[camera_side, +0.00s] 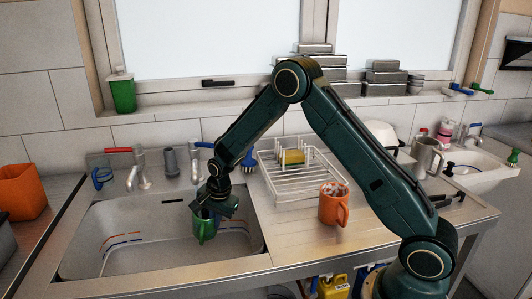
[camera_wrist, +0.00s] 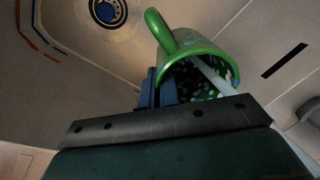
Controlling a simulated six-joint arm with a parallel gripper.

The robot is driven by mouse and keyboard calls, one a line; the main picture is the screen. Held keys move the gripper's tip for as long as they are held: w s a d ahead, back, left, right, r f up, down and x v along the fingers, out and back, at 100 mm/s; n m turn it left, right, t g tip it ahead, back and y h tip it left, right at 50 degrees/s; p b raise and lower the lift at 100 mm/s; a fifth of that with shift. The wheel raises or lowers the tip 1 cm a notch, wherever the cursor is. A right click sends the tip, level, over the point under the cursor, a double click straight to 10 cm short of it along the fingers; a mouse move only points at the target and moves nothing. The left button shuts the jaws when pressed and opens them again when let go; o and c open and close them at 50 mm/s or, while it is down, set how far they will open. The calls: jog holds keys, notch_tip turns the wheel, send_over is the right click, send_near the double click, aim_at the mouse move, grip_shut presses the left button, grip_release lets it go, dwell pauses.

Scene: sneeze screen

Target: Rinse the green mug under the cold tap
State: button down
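The green mug (camera_side: 204,229) hangs below my gripper (camera_side: 208,207), inside the sink basin (camera_side: 110,245). In the wrist view the mug (camera_wrist: 205,48) is tilted, its speckled inside facing the camera and its handle at upper left. My gripper's blue fingers (camera_wrist: 158,90) are close together at the mug's rim wall and look shut on it. A pale streak (camera_wrist: 212,75) crosses the mug's mouth; I cannot tell if it is water. The blue-handled tap (camera_side: 198,158) stands behind my gripper at the sink's back edge. The red-handled tap (camera_side: 137,172) stands left of it.
A wire rack (camera_side: 300,185) with a yellow-green sponge and an orange mug (camera_side: 333,204) stand on the counter to the right. A blue brush (camera_side: 248,160) stands behind the sink. A drain (camera_wrist: 108,11) shows in the wrist view.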

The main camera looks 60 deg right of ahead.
jog(key=shift+w, duration=0.45)
jog(key=shift+s, duration=0.15)
dwell(0.8)
jog(key=s, duration=0.6)
jog(key=shift+s+a, duration=0.25)
jog(key=shift+s, duration=0.15)
dwell(0.4)
jog(key=shift+r, duration=0.1)
dwell(1.0)
jog(key=s+r, duration=0.4)
jog(key=r, duration=0.3)
dwell(0.7)
jog(key=shift+a+f, duration=0.1)
